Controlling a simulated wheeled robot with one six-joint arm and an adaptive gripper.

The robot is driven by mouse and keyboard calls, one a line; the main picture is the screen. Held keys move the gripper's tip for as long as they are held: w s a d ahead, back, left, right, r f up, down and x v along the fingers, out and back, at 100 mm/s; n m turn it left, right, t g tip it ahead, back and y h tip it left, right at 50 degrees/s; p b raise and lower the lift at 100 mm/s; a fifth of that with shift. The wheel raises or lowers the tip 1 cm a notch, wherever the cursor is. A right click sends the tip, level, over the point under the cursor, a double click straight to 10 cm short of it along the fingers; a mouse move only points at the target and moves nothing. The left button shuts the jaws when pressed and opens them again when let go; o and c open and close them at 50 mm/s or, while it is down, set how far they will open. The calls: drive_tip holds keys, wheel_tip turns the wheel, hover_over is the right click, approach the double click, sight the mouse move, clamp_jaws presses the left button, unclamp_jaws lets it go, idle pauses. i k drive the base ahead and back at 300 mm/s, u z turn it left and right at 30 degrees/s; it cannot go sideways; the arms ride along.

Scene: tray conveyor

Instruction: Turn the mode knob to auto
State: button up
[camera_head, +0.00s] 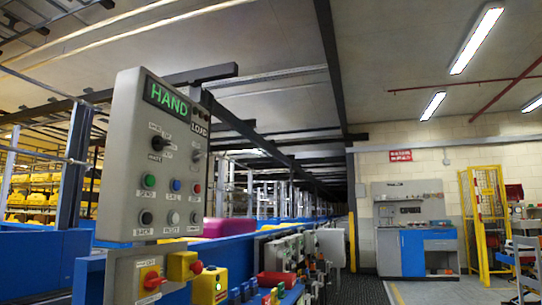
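A grey control panel (133,185) stands upright at the left, turned at an angle to me. Its display (167,98) reads HAND in green letters. Below the display is a black rotary knob (158,143) with small labels around it, which looks like the mode knob. The labels are too small to read surely, and I cannot tell exactly where the knob points. A second small switch (198,156) sits to its right, under a LOAD label. My gripper is not in view.
Several push buttons (149,181) sit below the knob. A red switch on yellow (152,279) and a yellow box (210,286) are lower down. A blue conveyor side (235,250) runs behind the panel. Open floor (362,290) lies to the right, before a blue workbench (415,252).

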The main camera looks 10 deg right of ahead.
sight(196, 157)
drive_tip(key=z, duration=2.75)
drive_tip(key=i, duration=0.15)
drive_tip(key=u, duration=1.75)
drive_tip(key=i, duration=0.95)
drive_tip(key=u, duration=1.05)
drive_tip(key=i, duration=0.75)
drive_tip(key=u, duration=0.8)
